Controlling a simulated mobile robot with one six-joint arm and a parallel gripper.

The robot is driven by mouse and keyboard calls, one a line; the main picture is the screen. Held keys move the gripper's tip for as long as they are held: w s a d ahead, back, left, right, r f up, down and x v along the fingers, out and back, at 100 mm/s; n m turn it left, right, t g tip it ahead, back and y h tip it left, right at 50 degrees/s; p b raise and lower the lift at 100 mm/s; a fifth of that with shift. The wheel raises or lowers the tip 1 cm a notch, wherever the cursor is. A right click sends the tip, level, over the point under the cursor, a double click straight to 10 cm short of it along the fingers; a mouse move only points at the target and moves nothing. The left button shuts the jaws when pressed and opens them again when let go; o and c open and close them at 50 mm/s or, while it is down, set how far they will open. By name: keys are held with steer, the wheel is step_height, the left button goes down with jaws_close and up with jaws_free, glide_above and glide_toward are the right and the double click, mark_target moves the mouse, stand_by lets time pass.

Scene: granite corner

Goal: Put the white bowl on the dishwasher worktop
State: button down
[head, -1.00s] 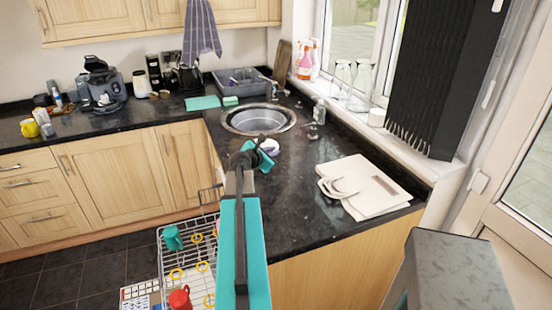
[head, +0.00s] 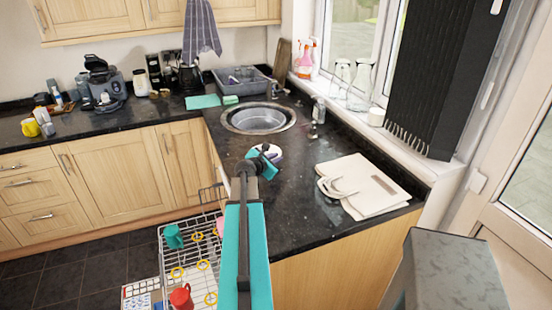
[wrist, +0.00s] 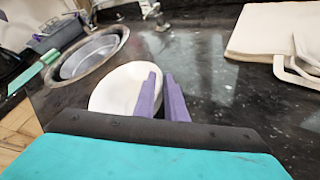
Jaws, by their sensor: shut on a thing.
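The white bowl (wrist: 116,88) is at my gripper's fingers in the wrist view, its rim against the purple fingers. My gripper (wrist: 163,75) is shut on it. In the head view, the bowl (head: 275,153) is partly hidden behind my gripper (head: 262,157). Both are over the black granite worktop (head: 300,215), between the sink and the cream bag. I cannot tell whether the bowl touches the worktop. The open dishwasher rack (head: 175,262) is below the worktop's left edge.
A round steel sink (head: 258,118) lies behind the bowl. A folded cream bag (head: 365,185) lies to the right. A grey dish tub (head: 243,80) and a teal cloth (head: 203,101) are at the back. The rack holds a red jug (head: 182,297) and a green mug (head: 173,237). Bare worktop lies in front.

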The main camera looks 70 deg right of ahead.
steer(key=c, duration=1.8)
jaws_free()
steer(key=shift+a, duration=0.2)
steer(key=b+v, duration=0.2)
steer(key=v, duration=0.9)
steer(key=shift+a+r+b, duration=0.2)
steer(key=shift+a+b, duration=0.05)
steer(key=shift+b, duration=0.15)
